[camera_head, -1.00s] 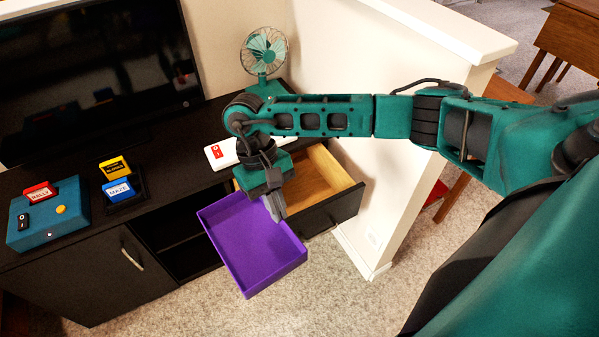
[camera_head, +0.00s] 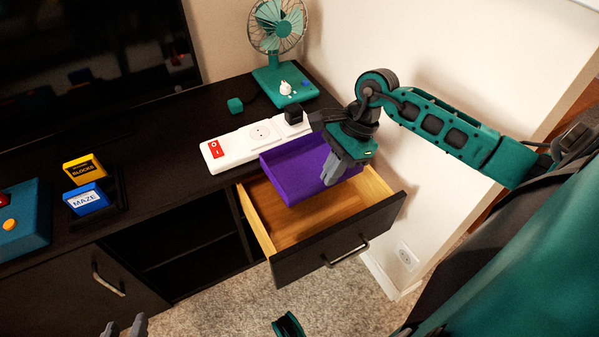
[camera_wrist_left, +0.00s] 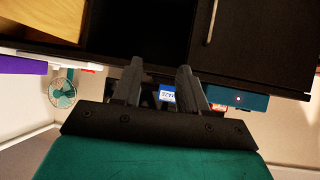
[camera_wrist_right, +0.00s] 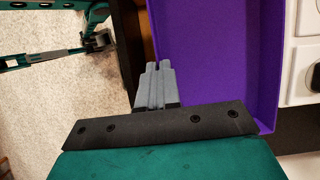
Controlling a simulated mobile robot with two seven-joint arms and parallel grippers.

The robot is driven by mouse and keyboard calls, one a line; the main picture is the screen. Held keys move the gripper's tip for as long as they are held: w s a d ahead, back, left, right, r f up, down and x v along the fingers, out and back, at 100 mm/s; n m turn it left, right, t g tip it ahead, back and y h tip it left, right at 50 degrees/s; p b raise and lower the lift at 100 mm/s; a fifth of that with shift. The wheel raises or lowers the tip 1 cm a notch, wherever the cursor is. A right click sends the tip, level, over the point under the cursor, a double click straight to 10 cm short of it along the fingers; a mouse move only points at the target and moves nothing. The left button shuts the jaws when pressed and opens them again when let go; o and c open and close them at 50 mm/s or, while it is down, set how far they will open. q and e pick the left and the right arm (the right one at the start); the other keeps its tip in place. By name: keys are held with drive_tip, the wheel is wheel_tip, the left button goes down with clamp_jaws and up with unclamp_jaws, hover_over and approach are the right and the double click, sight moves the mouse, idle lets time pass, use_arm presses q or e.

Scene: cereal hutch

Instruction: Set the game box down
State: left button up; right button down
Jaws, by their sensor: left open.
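The purple open-topped box (camera_head: 290,172), the likely game box, is over the pulled-out drawer (camera_head: 338,240). I cannot tell whether it touches the drawer. My right gripper (camera_head: 340,170) is at the box's right side, with its fingers together on the wall. In the right wrist view, the fingers (camera_wrist_right: 157,85) sit at the edge of the purple box (camera_wrist_right: 205,50). My left gripper (camera_head: 124,327) is at the bottom edge of the head view, open and empty, away from the box. Its fingers (camera_wrist_left: 158,82) stand apart in the left wrist view.
A white power strip (camera_head: 245,142) lies on the cabinet top behind the drawer. A teal fan (camera_head: 280,80) stands at the back. Yellow (camera_head: 84,169) and blue (camera_head: 86,199) cartridges stand left. A white wall (camera_head: 420,70) is to the right.

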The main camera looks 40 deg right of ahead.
drive_tip(key=shift+d+f, duration=0.15)
drive_tip(key=shift+f, duration=0.25)
wheel_tip(320, 180, down, 16)
drive_tip(key=b, duration=0.4)
drive_tip(key=shift+r+b, duration=0.2)
drive_tip(key=shift+b, duration=0.1)
wheel_tip(320, 180, down, 4)
drive_tip(key=shift+r+b, duration=0.2)
drive_tip(key=shift+b, duration=0.45)
drive_tip(key=c, duration=1.8)
unclamp_jaws()
drive_tip(key=shift+f, duration=0.15)
drive_tip(key=o, duration=0.4)
use_arm(q)
drive_tip(key=f, duration=0.2)
drive_tip(key=d+f, duration=0.1)
drive_tip(key=shift+w+d+f, duration=0.15)
drive_tip(key=shift+w+f, duration=0.05)
drive_tip(key=shift+f, duration=0.2)
use_arm(e)
drive_tip(key=shift+o, duration=0.2)
